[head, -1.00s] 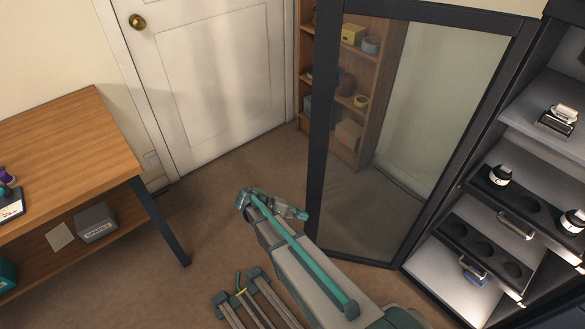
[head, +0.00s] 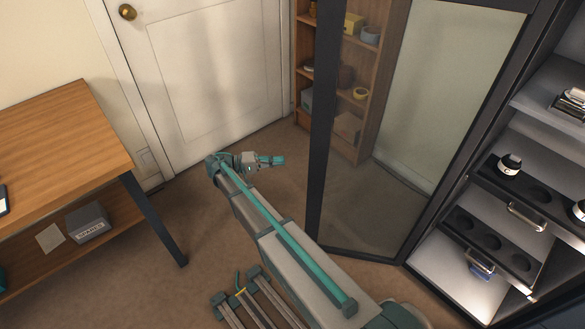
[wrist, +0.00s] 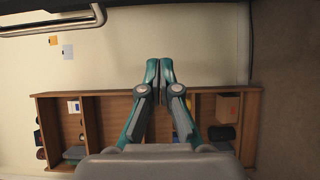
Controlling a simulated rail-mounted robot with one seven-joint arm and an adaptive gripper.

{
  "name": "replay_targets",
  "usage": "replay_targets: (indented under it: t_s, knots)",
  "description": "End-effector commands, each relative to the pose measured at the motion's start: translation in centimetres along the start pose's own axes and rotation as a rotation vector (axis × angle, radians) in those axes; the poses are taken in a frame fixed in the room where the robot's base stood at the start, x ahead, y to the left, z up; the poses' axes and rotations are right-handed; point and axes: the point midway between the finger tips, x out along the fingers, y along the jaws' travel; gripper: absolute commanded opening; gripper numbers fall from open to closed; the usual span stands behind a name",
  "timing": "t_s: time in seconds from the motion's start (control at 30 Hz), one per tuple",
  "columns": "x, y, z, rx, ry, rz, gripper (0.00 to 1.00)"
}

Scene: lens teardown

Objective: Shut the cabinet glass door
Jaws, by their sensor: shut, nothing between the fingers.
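The cabinet glass door (head: 400,140) is a clear pane in a dark frame. It stands swung open on the left side of the cabinet (head: 520,130), whose shelves are exposed. The door's free edge is the dark upright (head: 322,130) nearest my arm. My gripper (head: 279,160) is left of that upright, apart from it in the picture, pointing right. In the wrist view my gripper (wrist: 159,62) has its teal fingertips together with nothing between them. A metal bar (wrist: 55,22) crosses the top left of the wrist view; I cannot tell if it belongs to the door.
A wooden bookshelf (head: 350,125) stands behind the glass. A white room door (head: 205,75) is at the back. A wooden table (head: 60,140) with a grey box (head: 88,222) on its lower shelf is at left.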

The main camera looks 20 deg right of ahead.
Motion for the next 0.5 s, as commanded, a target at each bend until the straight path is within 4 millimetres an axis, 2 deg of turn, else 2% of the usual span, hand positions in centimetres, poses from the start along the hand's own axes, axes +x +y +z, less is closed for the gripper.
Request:
replay_targets:
  t_s: [0.5]
  knots:
    - [1.6, -0.7, 0.0, -0.002, 0.0, -0.004, 0.0]
